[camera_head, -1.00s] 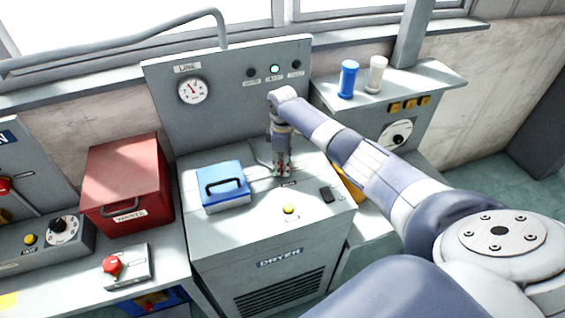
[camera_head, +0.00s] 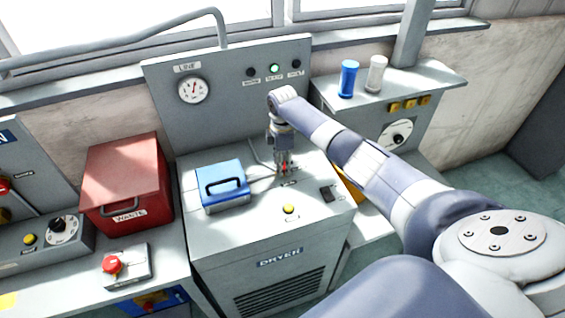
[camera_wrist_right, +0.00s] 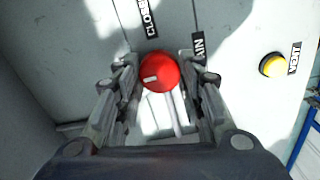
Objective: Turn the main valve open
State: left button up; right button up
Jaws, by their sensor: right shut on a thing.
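The main valve is a round red knob (camera_wrist_right: 160,72) with a white pointer mark, seen from above in the right wrist view. Labels reading "CLOSED" and "MAIN" sit on the panel beside it. The mark points left in that view, not straight at the "CLOSED" label. My right gripper (camera_wrist_right: 161,90) has one finger on each side of the knob and is shut on it. In the head view my right gripper (camera_head: 283,168) points down at the top of the dryer cabinet (camera_head: 240,225), where the knob is mostly hidden by the fingers. My left gripper is not in view.
A blue box with a handle (camera_head: 222,172) stands left of my gripper. A yellow button (camera_head: 289,209) and a dark switch (camera_head: 328,194) are in front. A line gauge (camera_head: 193,90) and a lit green lamp (camera_head: 274,68) are on the back panel.

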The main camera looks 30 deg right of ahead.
jog(key=shift+d+r, duration=0.1)
jog(key=o, duration=1.1)
jog(key=shift+c, duration=0.2)
notch_tip(320, 180, up, 12)
